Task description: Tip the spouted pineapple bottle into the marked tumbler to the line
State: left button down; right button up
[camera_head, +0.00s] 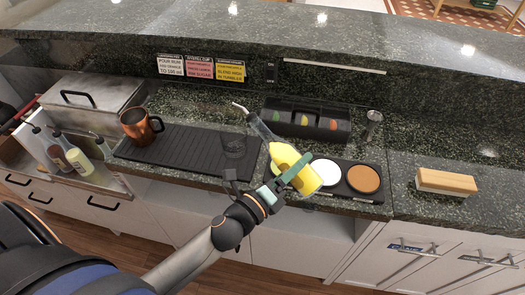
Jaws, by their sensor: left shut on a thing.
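The spouted pineapple bottle (281,156) has yellow liquid in its lower part, a clear upper part and a thin pale spout. My left gripper (291,171) is shut around its lower part. The bottle is tilted, its spout pointing to the upper left. A clear tumbler (234,147) stands at the right end of the black ribbed mat (181,147). The spout tip shows above the tumbler in the picture; whether it is directly over it I cannot tell. I see no yellow in the tumbler and no stream. Its line is too small to make out. My right gripper is not in view.
A copper mug (141,126) stands at the mat's left, before a lidded metal box (91,100). Other spouted bottles (78,160) stand at far left. A black garnish caddy (307,122), a rimming tray (350,193), a metal jigger (373,123) and a wooden block (445,182) are right.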

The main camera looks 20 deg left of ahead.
pick_arm(q)
jog(key=shift+d+r, duration=0.1)
jog(key=shift+d, duration=0.05)
jog(key=shift+s+d+f+n, duration=0.2)
jog(key=shift+d+f+n, duration=0.2)
jog(key=shift+n, duration=0.4)
jog(key=shift+s+d+f+n, duration=0.1)
jog(key=shift+d+f+n, duration=0.35)
jog(key=shift+n, duration=0.55)
jog(key=shift+r+p, duration=0.35)
jog(key=shift+r, duration=0.05)
jog(key=shift+r, duration=0.1)
jog(key=shift+r+n, duration=0.3)
jog(key=shift+r, duration=0.35)
jog(key=shift+r+n, duration=0.15)
jog(key=shift+n, duration=0.15)
